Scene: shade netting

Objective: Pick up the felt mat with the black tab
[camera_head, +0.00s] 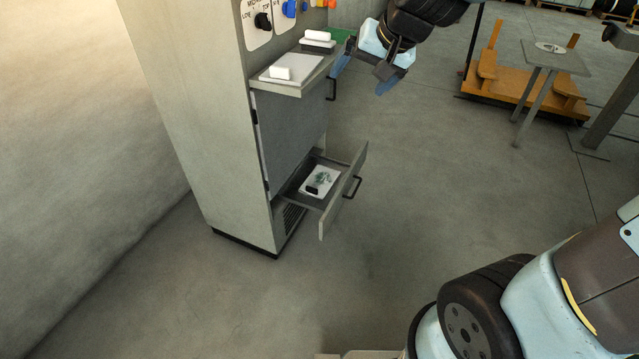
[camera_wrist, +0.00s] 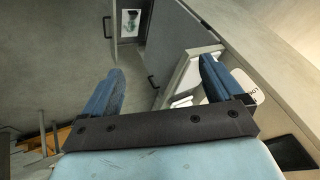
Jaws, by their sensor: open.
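A white felt mat (camera_head: 323,177) with a dark green pattern and a black tab (camera_head: 312,190) lies in the open lower drawer (camera_head: 343,196) of the cabinet. The mat also shows small at the top of the wrist view (camera_wrist: 130,18). My gripper (camera_head: 364,76) is open and empty. It is well above the drawer, beside the right end of the cabinet's shelf. In the wrist view its two blue fingers (camera_wrist: 161,70) are spread wide, with nothing held between them.
The cabinet shelf (camera_head: 290,88) holds a pale mat with a white tab (camera_head: 280,73), another white-tabbed item (camera_head: 318,37) and something green (camera_head: 338,37). Knobs sit on the panel above. Floor right of the drawer is clear.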

